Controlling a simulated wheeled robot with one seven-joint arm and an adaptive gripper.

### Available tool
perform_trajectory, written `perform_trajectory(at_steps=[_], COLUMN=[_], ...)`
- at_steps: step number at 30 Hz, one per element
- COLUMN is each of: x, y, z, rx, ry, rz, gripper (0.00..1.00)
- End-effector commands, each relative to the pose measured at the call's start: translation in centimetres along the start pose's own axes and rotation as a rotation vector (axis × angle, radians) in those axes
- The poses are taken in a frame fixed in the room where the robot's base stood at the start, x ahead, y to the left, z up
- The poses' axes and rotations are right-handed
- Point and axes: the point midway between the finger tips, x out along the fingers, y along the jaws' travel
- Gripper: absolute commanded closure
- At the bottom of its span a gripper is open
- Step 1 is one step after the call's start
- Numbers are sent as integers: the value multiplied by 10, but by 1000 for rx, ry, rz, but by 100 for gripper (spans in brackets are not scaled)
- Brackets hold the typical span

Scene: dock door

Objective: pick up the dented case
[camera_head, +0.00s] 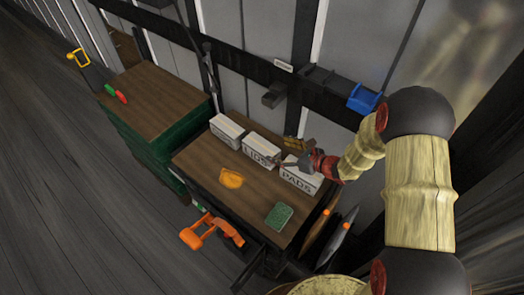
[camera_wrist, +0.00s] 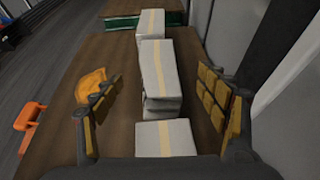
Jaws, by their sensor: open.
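Three pale cases with a tan tape strip stand in a row on a brown table. The middle case, lettered LIDS (camera_head: 261,148), shows in the wrist view (camera_wrist: 160,72) with an uneven, crumpled-looking lower side, so it appears to be the dented one. The near case, lettered PADS (camera_head: 299,180), is partly cut off at the bottom of the wrist view (camera_wrist: 165,139). The far case (camera_head: 227,131) also shows in the wrist view (camera_wrist: 151,23). My gripper (camera_head: 283,154) is open and empty above the row, its fingers (camera_wrist: 157,102) either side of it. Contact is not visible.
An orange-yellow item (camera_head: 231,179) and a green block (camera_head: 279,215) lie on the table (camera_head: 205,165). A green cabinet (camera_head: 150,142) stands beyond its left end. The wall with a dark rail (camera_head: 250,66) and blue bin (camera_head: 364,98) runs behind. Orange handles (camera_head: 197,233) stick out in front.

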Motion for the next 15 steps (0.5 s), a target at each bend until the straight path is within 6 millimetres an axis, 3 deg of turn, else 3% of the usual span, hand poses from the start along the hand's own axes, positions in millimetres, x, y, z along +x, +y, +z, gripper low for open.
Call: perform_trajectory(at_steps=[15], x=[54], y=[5], z=[-9], rx=[1], ry=[0], rz=[1], gripper=[26])
